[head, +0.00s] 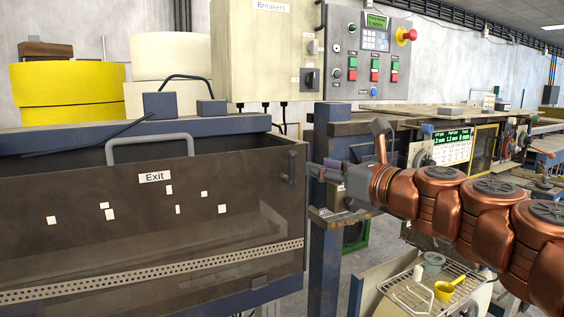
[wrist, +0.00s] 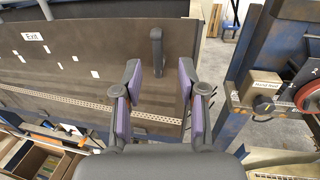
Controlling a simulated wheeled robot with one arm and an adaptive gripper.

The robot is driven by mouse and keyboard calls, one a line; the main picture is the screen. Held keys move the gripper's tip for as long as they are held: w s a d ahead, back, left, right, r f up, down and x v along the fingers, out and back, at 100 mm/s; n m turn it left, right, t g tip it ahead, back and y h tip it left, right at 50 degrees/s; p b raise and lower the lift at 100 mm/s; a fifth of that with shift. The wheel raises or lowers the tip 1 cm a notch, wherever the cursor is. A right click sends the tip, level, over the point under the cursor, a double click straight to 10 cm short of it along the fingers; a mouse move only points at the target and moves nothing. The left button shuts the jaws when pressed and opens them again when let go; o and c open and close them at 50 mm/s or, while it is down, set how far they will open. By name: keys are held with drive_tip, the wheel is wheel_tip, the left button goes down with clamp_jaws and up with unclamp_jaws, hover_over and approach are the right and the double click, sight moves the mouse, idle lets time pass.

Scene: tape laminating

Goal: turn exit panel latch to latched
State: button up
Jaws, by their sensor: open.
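The exit panel (head: 120,230) is a dark, see-through panel with a white "Exit" label and a grey loop handle; it also shows in the wrist view (wrist: 100,45). Its latch (head: 291,167) is a small dark grey lever at the panel's right end. In the wrist view the latch (wrist: 156,47) points upright along the image, just beyond the fingertips and between their lines. My gripper (head: 320,170) is just right of the latch, with its fingers towards the panel. In the wrist view my gripper (wrist: 160,75) is open and empty, its purple pads apart. I cannot tell whether it touches the latch.
A blue post (head: 325,240) stands close right of the panel, beneath my gripper. A beige breaker cabinet (head: 262,55) and grey control box (head: 370,60) stand behind. A wire rack (head: 420,295) with a yellow scoop (head: 446,288) is low at the right.

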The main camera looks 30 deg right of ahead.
sight(294, 159)
drive_tip(key=w+p, duration=0.1)
drive_tip(key=w, duration=0.1)
drive_tip(key=w+a, duration=0.1)
drive_tip(key=w, duration=0.2)
drive_tip(key=shift+r+p, duration=0.1)
drive_tip(key=shift+p, duration=0.25)
drive_tip(key=shift+w+p, duration=0.4)
drive_tip(key=shift+w, duration=1.1)
clamp_jaws()
